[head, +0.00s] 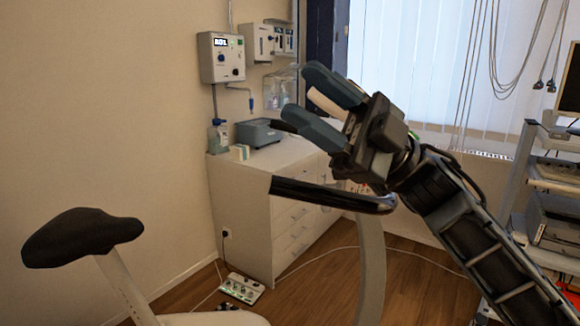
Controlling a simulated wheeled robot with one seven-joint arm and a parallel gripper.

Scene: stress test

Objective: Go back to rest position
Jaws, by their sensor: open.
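My gripper (296,99) is raised in the middle of the head view, at the end of my arm, which comes in from the lower right. Its dark fingers point to the upper left and stand apart. A pale strip shows between the fingers; I cannot tell whether it is part of the gripper or something behind it. Nothing is clearly held. The gripper covers part of the window blinds and of the cabinet's right side in the picture.
An exercise bike, with its dark saddle (80,236) and handlebar (325,193), stands in front. Behind it is a white drawer cabinet (243,205) with a grey device (259,133) on top. An equipment cart (522,170) stands at right. A power strip (242,288) and cables lie on the floor.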

